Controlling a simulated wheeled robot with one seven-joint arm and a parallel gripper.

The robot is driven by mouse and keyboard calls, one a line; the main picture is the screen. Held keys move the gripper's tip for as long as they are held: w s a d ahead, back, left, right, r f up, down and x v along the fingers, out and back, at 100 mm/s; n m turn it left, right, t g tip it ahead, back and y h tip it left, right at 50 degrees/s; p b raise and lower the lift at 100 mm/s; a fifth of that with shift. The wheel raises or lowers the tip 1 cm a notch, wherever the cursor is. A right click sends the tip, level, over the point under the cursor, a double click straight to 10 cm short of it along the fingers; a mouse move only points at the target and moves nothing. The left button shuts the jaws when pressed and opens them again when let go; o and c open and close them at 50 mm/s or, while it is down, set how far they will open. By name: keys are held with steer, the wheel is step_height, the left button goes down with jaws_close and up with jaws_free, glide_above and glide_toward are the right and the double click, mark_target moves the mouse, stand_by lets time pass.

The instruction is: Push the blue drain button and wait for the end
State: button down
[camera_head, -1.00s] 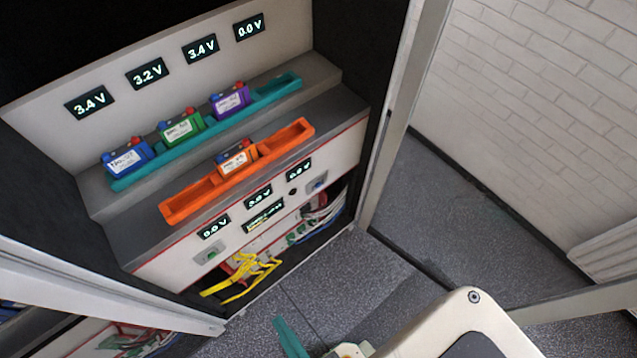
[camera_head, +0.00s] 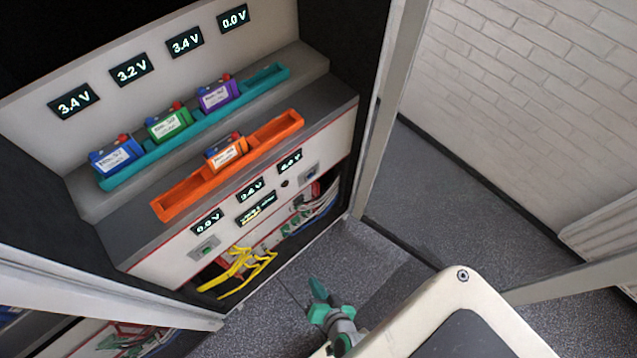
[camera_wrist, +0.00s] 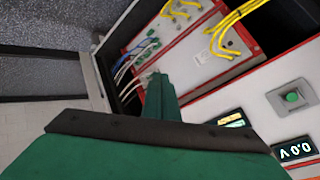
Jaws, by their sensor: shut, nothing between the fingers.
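The blue button (camera_head: 309,172) is on a small grey plate at the right end of the white front panel (camera_head: 165,262). A green button (camera_head: 204,248) is at the panel's left end; it also shows in the wrist view (camera_wrist: 291,97). My gripper (camera_head: 318,288), with green fingers, is shut and empty at the lower middle of the head view, in front of the panel and apart from the blue button. In the wrist view my shut fingers (camera_wrist: 160,95) point toward the cabinet. The blue button does not show there.
An orange tray (camera_head: 178,200) holds one orange battery (camera_head: 226,151). A teal tray (camera_head: 262,82) behind holds blue (camera_head: 115,155), green (camera_head: 168,124) and purple (camera_head: 215,95) batteries. Yellow cables (camera_head: 245,270) hang below the panel. A pale door frame (camera_head: 375,130) stands right.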

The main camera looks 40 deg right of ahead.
mark_target(311, 177)
steer(key=w+d+f+m+t+y, duration=0.2)
steer(key=w+d+m, duration=0.3)
steer(key=w+d, duration=0.25)
steer(key=w+d+r+m+t+y, duration=0.1)
steer(key=w+d+r+m+t, duration=0.1)
steer(key=d+r+t, duration=0.4)
steer(key=d+r, duration=0.5)
steer(key=d, duration=0.2)
steer(key=shift+r, duration=0.2)
steer(key=shift+w, duration=0.1)
steer(key=w, duration=0.9)
steer(key=w+a, duration=0.1)
steer(key=w, duration=0.3)
steer(key=shift+w, duration=0.35)
steer(key=shift+w+a, duration=0.1)
